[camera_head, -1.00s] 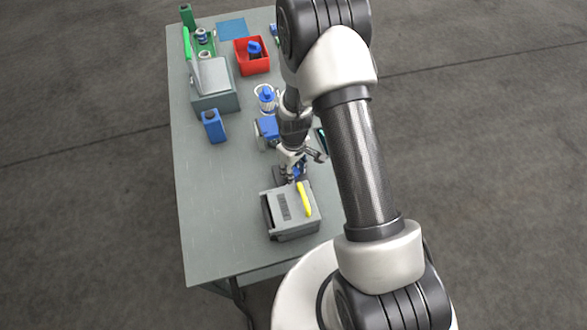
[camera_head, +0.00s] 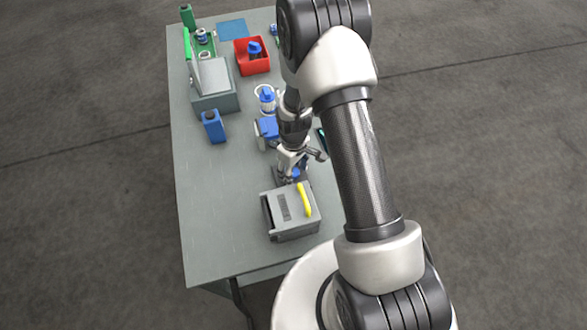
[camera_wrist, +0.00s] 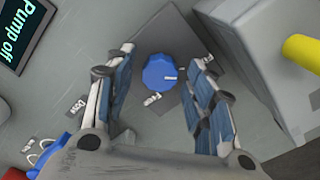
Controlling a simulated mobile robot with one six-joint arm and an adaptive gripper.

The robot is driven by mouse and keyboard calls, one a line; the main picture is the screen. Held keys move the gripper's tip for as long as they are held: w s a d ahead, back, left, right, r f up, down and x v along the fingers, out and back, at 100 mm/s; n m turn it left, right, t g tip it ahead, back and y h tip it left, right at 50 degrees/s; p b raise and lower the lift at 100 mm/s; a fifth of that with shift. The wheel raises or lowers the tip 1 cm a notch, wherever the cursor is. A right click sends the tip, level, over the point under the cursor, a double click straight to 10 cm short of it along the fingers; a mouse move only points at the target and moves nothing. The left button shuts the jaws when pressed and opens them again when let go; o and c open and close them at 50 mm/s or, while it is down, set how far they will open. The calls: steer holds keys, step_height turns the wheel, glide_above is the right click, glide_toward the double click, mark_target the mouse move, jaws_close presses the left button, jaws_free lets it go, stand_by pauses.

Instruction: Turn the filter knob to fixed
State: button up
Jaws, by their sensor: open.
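The filter knob (camera_wrist: 168,73) is a round blue knob with a small white mark on its lower right side. It sits on a dark grey plate (camera_wrist: 178,38) with small white labels around it, mostly too blurred to read. My gripper (camera_wrist: 164,58) is open, with one blue-padded finger on each side of the knob and visible gaps between. In the head view my gripper (camera_head: 290,175) is low over the knob area, just behind a grey box, and largely hides the knob.
The grey box (camera_head: 284,224) with a yellow handle (camera_head: 304,200) stands close in front of my gripper. A screen reading "Pump off" (camera_wrist: 22,28) is at the wrist view's upper left. A blue bottle (camera_head: 214,127) and a red bin (camera_head: 252,56) stand farther back. The table's left front is clear.

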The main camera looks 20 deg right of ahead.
mark_target(294, 172)
stand_by(0.3)
step_height(294, 172, up, 12)
stand_by(0.4)
stand_by(0.4)
